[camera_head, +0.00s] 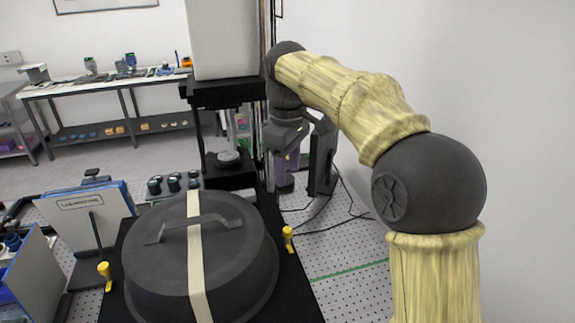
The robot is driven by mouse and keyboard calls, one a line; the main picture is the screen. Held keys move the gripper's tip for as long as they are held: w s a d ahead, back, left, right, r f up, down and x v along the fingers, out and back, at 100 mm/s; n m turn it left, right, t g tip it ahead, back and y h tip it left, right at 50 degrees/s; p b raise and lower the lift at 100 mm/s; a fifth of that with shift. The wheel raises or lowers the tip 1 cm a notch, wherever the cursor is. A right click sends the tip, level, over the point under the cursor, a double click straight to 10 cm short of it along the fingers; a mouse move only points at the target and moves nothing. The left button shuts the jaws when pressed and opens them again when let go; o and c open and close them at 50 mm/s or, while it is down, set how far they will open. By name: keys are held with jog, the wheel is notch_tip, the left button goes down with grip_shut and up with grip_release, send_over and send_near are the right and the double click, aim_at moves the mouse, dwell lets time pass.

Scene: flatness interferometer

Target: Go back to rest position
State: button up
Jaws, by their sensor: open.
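My arm reaches in from the lower right and bends down behind and to the right of the tall interferometer with the pale housing (222,38). My gripper (303,158) hangs at the arm's far end, just right of the instrument's column. It is open, and I see nothing held in it. Its fingertips are small, dark and partly hard to tell from the dark parts behind. A small round disc (229,157) sits on the instrument's black stage, left of my gripper. Whether my gripper touches the instrument cannot be told.
A large dark lidded pot (165,255) with a pale strap stands in front, between yellow knobs (288,238). Blue-backed panels (85,220) stand at left. Black cables (340,215) lie on the perforated tabletop (345,262), mostly clear at right. A bench (105,85) stands at the back wall.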

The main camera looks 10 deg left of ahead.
jog(key=shift+r, duration=0.2)
jog(key=shift+f, duration=0.1)
jog(key=s+d+f+m+t+b, duration=0.1)
jog(key=s+d+f+m+b, duration=0.15)
jog(key=d+f+m, duration=0.75)
jog(key=s+d+f+m+t+b, duration=0.1)
jog(key=s+d+f+m, duration=0.3)
jog(key=s+d+f, duration=0.9)
notch_tip(320, 180, down, 3)
jog(key=shift+s+d+f+t+b, duration=0.2)
jog(key=shift+d+t+b, duration=0.1)
jog(key=shift+d, duration=0.5)
